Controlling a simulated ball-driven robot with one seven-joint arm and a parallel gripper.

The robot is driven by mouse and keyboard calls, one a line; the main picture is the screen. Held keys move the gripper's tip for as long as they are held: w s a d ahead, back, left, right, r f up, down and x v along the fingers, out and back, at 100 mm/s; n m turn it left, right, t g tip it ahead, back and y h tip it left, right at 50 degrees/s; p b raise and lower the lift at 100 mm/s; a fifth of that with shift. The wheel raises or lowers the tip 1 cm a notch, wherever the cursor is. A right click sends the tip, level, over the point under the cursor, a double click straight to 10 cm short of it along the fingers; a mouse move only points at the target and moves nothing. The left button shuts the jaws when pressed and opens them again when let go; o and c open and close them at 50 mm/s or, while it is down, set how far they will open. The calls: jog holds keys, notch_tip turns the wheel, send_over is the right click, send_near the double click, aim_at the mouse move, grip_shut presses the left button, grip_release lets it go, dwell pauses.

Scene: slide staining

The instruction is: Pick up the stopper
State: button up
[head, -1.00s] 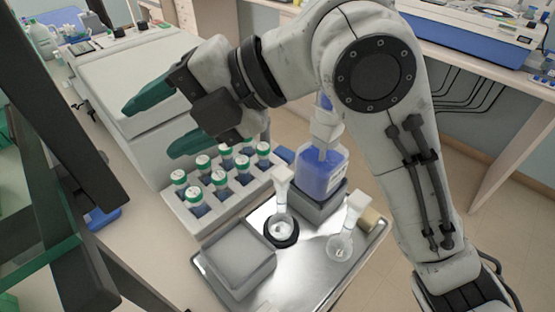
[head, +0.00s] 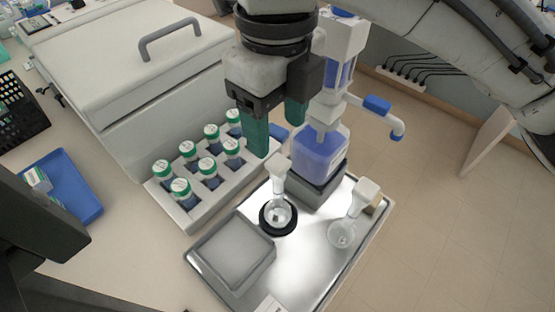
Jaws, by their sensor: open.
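Two small glass flasks stand on the metal tray (head: 310,262), one (head: 279,213) in a black ring and one (head: 342,233) to its right. Each has a pale, blocky stopper-like top, one on the left flask (head: 277,168) and one on the right flask (head: 367,189). I cannot tell which one is the task's stopper. My gripper (head: 276,133) points down with its green fingers apart and empty. In the picture it is just above the left flask's top, and I see no contact.
A blue-liquid dispenser bottle (head: 320,155) with a side spout stands close to the right of my gripper. A white rack (head: 188,217) of green-capped vials is to the left. A large lidded box (head: 120,70) is behind.

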aim_at(278, 162)
jog(key=shift+d+f, duration=0.1)
jog(key=shift+f, duration=3.2)
jog(key=shift+c, duration=0.3)
jog(key=c, duration=1.1)
